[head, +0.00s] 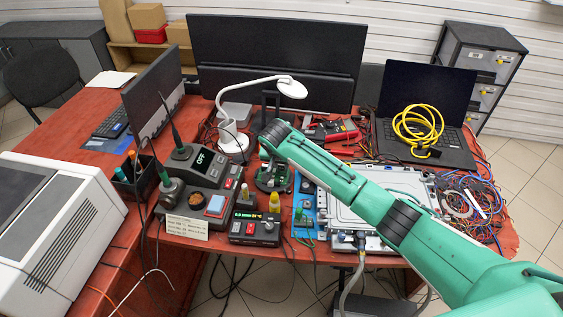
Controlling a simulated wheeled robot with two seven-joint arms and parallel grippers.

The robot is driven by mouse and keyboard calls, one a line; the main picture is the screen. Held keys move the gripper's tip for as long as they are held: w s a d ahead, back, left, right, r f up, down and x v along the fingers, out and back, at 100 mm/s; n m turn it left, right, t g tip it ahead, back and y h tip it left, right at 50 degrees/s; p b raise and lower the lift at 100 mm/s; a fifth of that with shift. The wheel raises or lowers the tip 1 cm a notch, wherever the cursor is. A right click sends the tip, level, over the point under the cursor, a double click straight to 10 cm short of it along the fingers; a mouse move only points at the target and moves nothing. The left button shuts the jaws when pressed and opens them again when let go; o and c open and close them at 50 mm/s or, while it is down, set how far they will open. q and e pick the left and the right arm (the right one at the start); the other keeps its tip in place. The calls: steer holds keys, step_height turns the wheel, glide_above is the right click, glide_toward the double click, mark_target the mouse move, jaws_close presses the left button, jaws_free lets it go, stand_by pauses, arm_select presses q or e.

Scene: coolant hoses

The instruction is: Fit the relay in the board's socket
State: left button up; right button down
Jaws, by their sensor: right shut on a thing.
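My right arm, green with dark joints, reaches in from the lower right, and my right gripper (271,178) is at its far end, over the middle of the red table, just right of the white lamp. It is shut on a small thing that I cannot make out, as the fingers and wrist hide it. I cannot pick out the relay or the board's socket for sure. A silver flat unit (345,213) lies under my forearm, partly covered by it. My left gripper is not in view.
The white lamp (232,140), a monitor (275,55) and a laptop (425,110) with a yellow cable coil (417,128) stand behind. Loose cables (472,200) lie right.

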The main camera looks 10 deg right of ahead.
steer(key=shift+f, duration=0.2)
stand_by(0.3)
steer(key=shift+f, duration=0.35)
stand_by(0.3)
steer(key=shift+f+p, duration=0.15)
steer(key=shift+p, duration=0.4)
steer(key=shift+f+p, duration=0.1)
steer(key=shift+p, duration=0.3)
stand_by(0.4)
steer(key=c, duration=0.7)
jaws_free()
steer(key=shift+c, duration=0.2)
steer(key=shift+o, duration=0.6)
steer(key=shift+s, duration=0.1)
